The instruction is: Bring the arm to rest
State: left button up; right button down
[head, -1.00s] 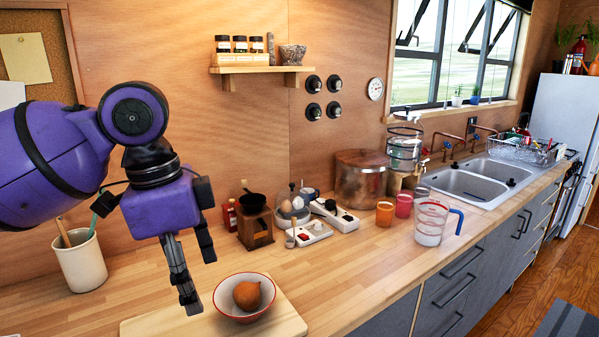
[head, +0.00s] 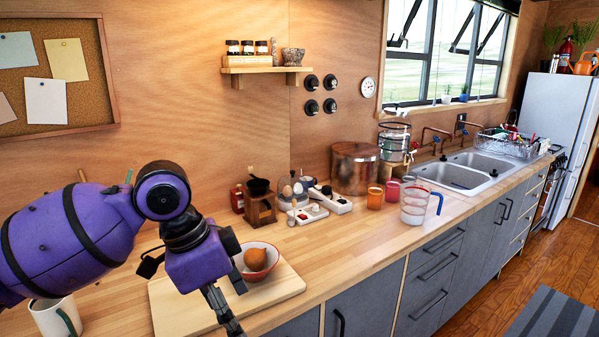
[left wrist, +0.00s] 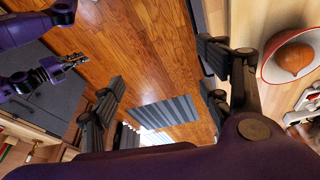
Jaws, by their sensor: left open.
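My left arm comes in from the left in the head view, with its purple wrist over the counter. A white bowl with a red rim (head: 272,273) holds a brown onion-like item (head: 255,259); the bowl also shows close beside the right-hand finger in the left wrist view (left wrist: 270,72). My right gripper (left wrist: 70,62) appears small there, its fingers unclear.
A white utensil crock (head: 52,318) stands at lower left. A wooden grinder (head: 261,209), orange cup (head: 375,198), measuring jug (head: 414,208) and copper pot (head: 356,170) stand farther along the counter. Open floor with a striped rug (head: 558,320) lies in front of the cabinets.

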pick_arm(q)
jog(key=s+d+f+n+t+h+p, duration=0.1)
jog(key=s+f+n+t, duration=0.1)
jog(key=f, duration=0.7)
jog(key=s+d+f+n+t+h, duration=0.1)
jog(key=s+d+f+n, duration=0.15)
jog(key=f, duration=0.65)
jog(key=s+d+f+n+t+h+p, duration=0.1)
jog(key=f+n+t+h, duration=0.15)
jog(key=f, duration=0.55)
jog(key=s+a+f+n+y, duration=0.2)
jog(key=s+a+f, duration=0.2)
jog(key=s, duration=0.4)
jog(key=s+a+f+n+t+y+p, duration=0.1)
jog(key=s+a+f+n+y, duration=0.1)
jog(key=s, duration=0.6)
jog(key=s+a+f+n+t+y, duration=0.1)
jog(key=s+a+f+n+y, duration=0.1)
jog(key=s+a+f, duration=0.4)
jog(key=shift+s+a+y+p, duration=0.25)
jog(key=shift+s+y+p, duration=0.1)
jog(key=shift+s+y, duration=0.45)
pick_arm(e)
jog(key=r, duration=0.2)
jog(key=w+a+r, duration=0.1)
jog(key=shift+a+r, duration=0.1)
jog(key=shift+r, duration=0.25)
